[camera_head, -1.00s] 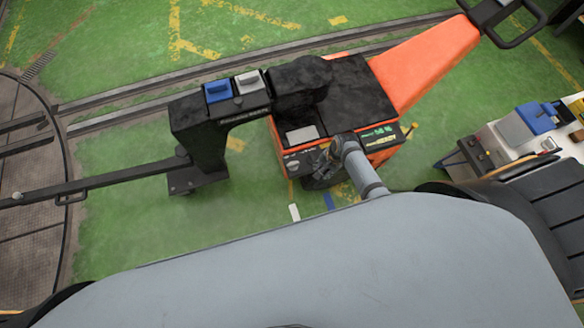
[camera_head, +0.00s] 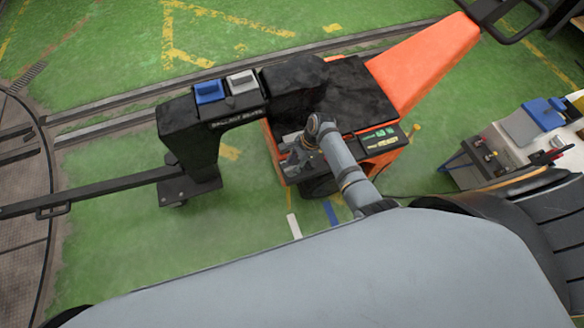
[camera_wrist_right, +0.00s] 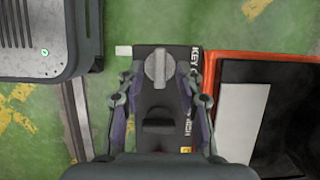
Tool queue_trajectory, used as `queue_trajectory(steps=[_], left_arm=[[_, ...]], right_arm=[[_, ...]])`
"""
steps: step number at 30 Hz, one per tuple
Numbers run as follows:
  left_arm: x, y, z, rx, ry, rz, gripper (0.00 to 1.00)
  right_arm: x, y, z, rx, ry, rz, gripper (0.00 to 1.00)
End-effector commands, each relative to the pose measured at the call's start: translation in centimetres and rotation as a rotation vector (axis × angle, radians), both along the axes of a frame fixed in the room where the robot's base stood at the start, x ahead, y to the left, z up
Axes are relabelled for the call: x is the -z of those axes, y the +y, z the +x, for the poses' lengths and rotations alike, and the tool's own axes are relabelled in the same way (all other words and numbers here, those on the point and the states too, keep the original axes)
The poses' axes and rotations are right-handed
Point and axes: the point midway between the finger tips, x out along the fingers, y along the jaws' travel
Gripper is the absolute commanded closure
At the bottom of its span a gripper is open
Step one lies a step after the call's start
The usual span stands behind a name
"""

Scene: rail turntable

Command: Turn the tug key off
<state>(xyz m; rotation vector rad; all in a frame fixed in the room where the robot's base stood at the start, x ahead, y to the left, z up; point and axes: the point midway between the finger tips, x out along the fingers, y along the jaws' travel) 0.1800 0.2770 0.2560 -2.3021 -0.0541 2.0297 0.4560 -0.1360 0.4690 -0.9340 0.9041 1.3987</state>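The orange and black tug (camera_head: 423,66) stands in the middle of the head view. In the right wrist view, a grey key knob (camera_wrist_right: 157,68) sits on a dark panel (camera_wrist_right: 150,128) marked KEY. The knob's long grip runs up and down in that view. My right gripper (camera_wrist_right: 160,88) is open, with one finger on each side of the panel. The knob shows between and just beyond the fingertips, and no contact is visible. In the head view my right gripper (camera_head: 293,153) is over the tug's near-left corner and hides the key. My left gripper is out of view.
A black post with a blue switch (camera_head: 209,91) and a white switch (camera_head: 242,82) stands left of the tug. A bar (camera_head: 100,190) runs left from it towards the turntable (camera_head: 20,240). A white bench with controls (camera_head: 510,147) stands at the right.

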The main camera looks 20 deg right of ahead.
Motion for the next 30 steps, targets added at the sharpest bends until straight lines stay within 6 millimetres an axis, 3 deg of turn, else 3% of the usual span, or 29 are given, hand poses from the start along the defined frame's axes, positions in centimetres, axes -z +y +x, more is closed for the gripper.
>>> queue_trajectory(steps=[3,12,20,30], left_arm=[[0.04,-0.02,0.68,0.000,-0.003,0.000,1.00],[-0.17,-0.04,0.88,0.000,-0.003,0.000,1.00],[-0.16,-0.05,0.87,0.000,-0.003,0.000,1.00],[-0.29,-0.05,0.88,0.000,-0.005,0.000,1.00]], right_arm=[[1.06,0.42,0.00,-0.001,0.000,0.001,0.64],[1.19,0.53,-0.01,-0.001,-0.001,0.000,0.64],[1.20,0.50,-0.03,-0.001,0.000,0.000,0.99],[1.15,0.49,-0.04,-0.014,0.001,-0.001,1.00]])
